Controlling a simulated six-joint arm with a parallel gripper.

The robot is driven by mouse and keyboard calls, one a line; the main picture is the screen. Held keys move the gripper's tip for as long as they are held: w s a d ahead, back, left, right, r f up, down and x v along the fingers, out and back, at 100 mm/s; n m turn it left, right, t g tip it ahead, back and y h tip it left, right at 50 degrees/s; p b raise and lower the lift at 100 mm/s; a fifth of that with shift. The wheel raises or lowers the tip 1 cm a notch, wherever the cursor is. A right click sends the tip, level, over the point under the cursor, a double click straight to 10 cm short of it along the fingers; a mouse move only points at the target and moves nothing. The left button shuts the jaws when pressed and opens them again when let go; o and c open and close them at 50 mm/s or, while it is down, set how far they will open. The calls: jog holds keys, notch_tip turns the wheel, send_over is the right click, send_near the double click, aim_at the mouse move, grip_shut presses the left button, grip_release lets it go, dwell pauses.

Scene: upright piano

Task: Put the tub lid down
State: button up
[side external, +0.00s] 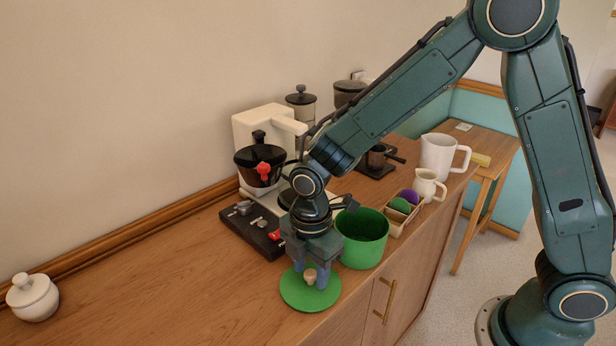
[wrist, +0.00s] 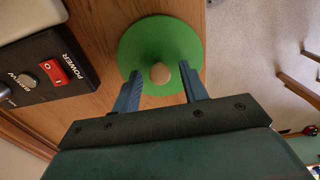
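The tub lid (side external: 293,294) is a flat green disc with a pale round knob (side external: 309,276). It appears to lie flat on the wooden counter by the front edge, and it also shows in the wrist view (wrist: 157,36). My gripper (side external: 310,279) is above the lid, pointing down. In the wrist view its two blue fingers (wrist: 159,88) are spread, one on each side of the knob, with a visible gap to it. The green tub (side external: 364,240) stands open just behind and to the right of the lid.
A coffee machine (side external: 262,129) with a black control base (side external: 252,232) stands behind my gripper. A basket (side external: 395,226) with coloured balls, a small cream jug (side external: 428,186) and a white pitcher (side external: 437,155) are to the right. A white lidded pot (side external: 33,298) is far left; the counter (side external: 150,275) between is clear.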

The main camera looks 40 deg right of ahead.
aim_at(310, 273)
jog(key=shift+r, duration=0.1)
notch_tip(310, 273, up, 12)
dwell(0.8)
jog(key=shift+r, duration=0.1)
dwell(0.4)
jog(key=s+d+r+m+t, duration=0.2)
jog(key=s+d+r+m, duration=0.2)
jog(key=s+d+m, duration=0.3)
jog(key=s+d+r+m+t, duration=0.3)
jog(key=s+d+m, duration=0.5)
jog(key=s+m, duration=0.3)
jog(key=shift+r+t, duration=0.3)
jog(key=shift+r, duration=0.3)
